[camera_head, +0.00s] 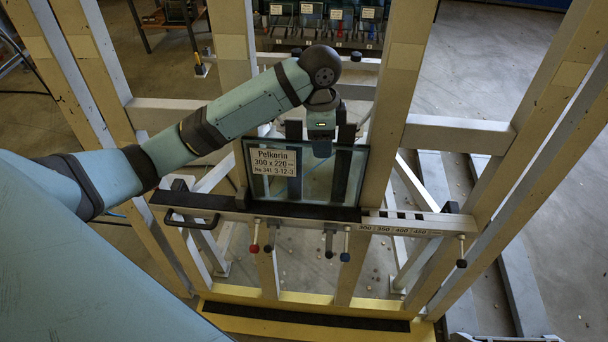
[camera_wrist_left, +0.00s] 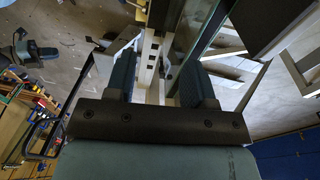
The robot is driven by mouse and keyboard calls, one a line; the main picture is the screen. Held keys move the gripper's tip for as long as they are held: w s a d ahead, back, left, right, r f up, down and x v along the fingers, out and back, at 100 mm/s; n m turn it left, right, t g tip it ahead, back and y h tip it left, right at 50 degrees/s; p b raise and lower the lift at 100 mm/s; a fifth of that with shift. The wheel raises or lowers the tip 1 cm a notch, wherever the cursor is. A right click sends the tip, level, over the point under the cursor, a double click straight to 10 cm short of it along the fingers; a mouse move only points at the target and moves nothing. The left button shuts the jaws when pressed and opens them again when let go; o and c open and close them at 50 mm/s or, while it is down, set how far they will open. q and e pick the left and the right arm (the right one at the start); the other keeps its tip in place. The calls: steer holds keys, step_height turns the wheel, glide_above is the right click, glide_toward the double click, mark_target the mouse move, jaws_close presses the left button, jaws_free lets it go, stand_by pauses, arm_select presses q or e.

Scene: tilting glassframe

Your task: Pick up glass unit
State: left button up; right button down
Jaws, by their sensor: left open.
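The glass unit (camera_head: 345,172) is a clear pane with a white label at its upper left. It stands upright, leaning on the tilting frame, with its lower edge at the dark ledge (camera_head: 250,208). My left gripper (camera_head: 321,150) is at the middle of its top edge, fingers pointing down. In the left wrist view, the two blue fingers (camera_wrist_left: 157,80) are apart. The greenish glass unit (camera_wrist_left: 206,32) runs close to the right-hand finger there; I cannot tell whether they touch. My right gripper is not in view.
The frame's pale uprights (camera_head: 405,75) rise on both sides of the glass unit. A scale bar (camera_head: 410,222) with small coloured knobs runs along the ledge. A rack (camera_head: 325,22) with labelled slots stands behind. The floor at the right is mostly clear.

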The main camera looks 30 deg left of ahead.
arm_select(q)
steer(key=w+a+r, duration=0.4)
steer(key=r, duration=0.1)
steer(key=b, duration=0.1)
glide_toward(304, 176)
steer(key=shift+g+y, duration=0.3)
steer(key=shift+w+d+f+p, duration=0.3)
steer(key=shift+w+d+f, duration=0.25)
steer(key=shift+f, duration=0.25)
steer(key=shift+w+d+f+p, duration=0.25)
steer(key=shift+w+d+f, duration=0.2)
steer(key=shift+d+f, duration=0.25)
jaws_close()
steer(key=shift+w+r, duration=0.1)
